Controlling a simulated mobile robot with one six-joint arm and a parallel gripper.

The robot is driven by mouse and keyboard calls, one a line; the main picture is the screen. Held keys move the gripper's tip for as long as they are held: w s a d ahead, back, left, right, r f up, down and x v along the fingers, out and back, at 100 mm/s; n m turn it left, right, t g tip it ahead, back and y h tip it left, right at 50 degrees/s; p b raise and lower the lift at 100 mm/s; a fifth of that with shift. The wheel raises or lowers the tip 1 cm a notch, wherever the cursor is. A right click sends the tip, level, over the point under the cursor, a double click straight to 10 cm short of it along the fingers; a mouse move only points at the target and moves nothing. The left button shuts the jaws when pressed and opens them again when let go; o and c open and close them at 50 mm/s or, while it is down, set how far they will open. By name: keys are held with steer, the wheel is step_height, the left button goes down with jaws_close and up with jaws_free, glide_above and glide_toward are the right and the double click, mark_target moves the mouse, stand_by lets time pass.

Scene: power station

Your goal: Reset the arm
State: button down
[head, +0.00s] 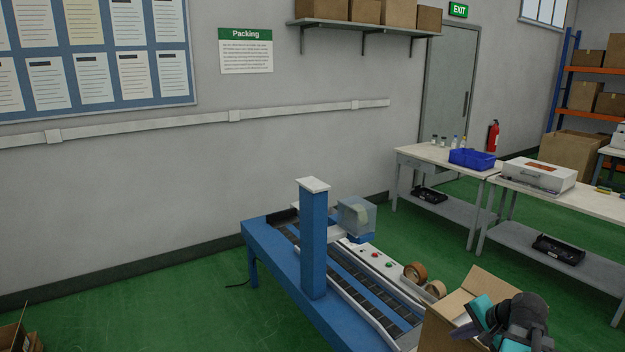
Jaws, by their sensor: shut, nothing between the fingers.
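My gripper (527,305) is at the lower right, a dark, compact shape beside the teal-capped joints of my arm. It is shut and holds nothing. It shows in front of an open cardboard box (452,325) at the end of the blue conveyor bench. I cannot tell from this view how far it is above or in front of the box. The lower part of my arm is cut off by the bottom edge.
Work tables (420,155) with a blue bin (472,159) and a white case (539,174) stand at the right.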

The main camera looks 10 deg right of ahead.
steer(key=s+a+f+n+g+y+b, duration=0.1)
steer(key=s+a+f+n+g+b, duration=0.15)
steer(key=a+f, duration=1.2)
steer(key=s+a+f+n+g+y+b, duration=0.2)
steer(key=s+a+f+n+g, duration=0.15)
steer(key=a+f, duration=1.15)
steer(key=s+a+f+n+g+h+b, duration=0.1)
steer(key=s+f+n+g, duration=0.1)
steer(key=s+f, duration=0.4)
steer(key=s+a+f+n+g+h, duration=0.2)
steer(key=s+f+n, duration=0.1)
steer(key=s+f, duration=0.4)
steer(key=s+a+f+n+g+h+b, duration=0.1)
steer(key=s+f+n+g, duration=0.1)
steer(key=s+f, duration=0.4)
steer(key=shift+s+a+f+n+h+b, duration=0.15)
steer(key=shift+s+a+n+h+b, duration=0.2)
steer(key=shift+s+n, duration=0.55)
